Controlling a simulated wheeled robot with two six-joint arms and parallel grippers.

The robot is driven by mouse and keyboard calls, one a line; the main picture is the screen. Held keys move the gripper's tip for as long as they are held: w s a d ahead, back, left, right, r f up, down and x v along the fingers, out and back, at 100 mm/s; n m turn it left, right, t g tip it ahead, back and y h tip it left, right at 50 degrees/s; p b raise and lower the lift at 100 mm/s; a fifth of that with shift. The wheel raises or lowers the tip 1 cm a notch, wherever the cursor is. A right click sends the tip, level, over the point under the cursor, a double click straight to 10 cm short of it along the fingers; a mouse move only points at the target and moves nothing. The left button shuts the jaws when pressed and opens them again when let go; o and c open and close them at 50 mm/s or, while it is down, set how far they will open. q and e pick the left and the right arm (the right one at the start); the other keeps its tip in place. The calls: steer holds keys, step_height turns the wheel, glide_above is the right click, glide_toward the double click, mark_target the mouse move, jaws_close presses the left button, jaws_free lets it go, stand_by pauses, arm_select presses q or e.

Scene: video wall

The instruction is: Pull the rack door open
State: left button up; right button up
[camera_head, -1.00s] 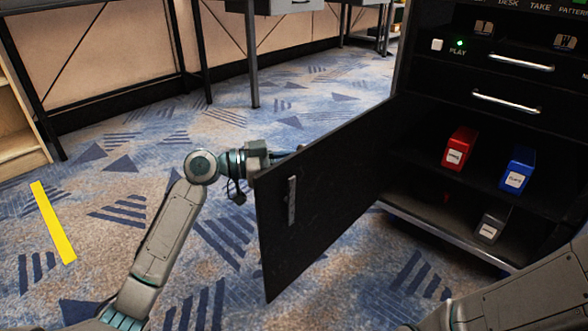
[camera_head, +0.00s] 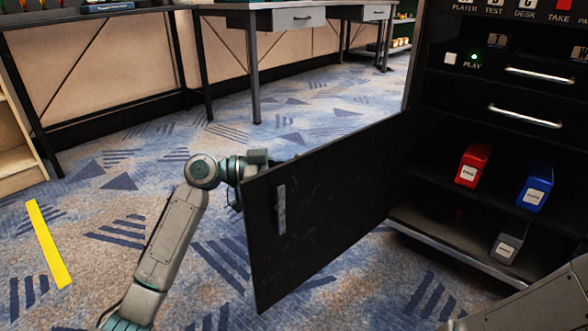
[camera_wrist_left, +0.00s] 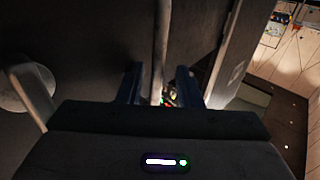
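The black rack door (camera_head: 330,205) stands swung out from the rack (camera_head: 462,115), with its inner face towards me and a metal plate (camera_head: 281,210) near its free edge. The rack's lower shelves are exposed. My left arm reaches to the far side of the door, where the door hides the gripper in the head view. In the left wrist view, the fingers of my left gripper (camera_wrist_left: 159,88) are apart on either side of a pale bar (camera_wrist_left: 160,45), with gaps beside it. I cannot tell whether this is the door's handle. My right gripper is out of view.
A red box (camera_head: 473,165), a blue box (camera_head: 535,186) and a grey box (camera_head: 507,247) stand inside the rack. Two drawer handles are above. Desks (camera_head: 285,17) line the back wall. A yellow strip (camera_head: 48,243) lies on the carpet. Floor left of the door is clear.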

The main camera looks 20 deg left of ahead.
arm_select(q)
steer(key=shift+s, duration=0.1)
steer(key=p+v, duration=0.4)
steer(key=v, duration=0.6)
steer(key=shift+a, duration=0.3)
steer(key=shift+s+r, duration=0.1)
steer(key=shift+s, duration=0.05)
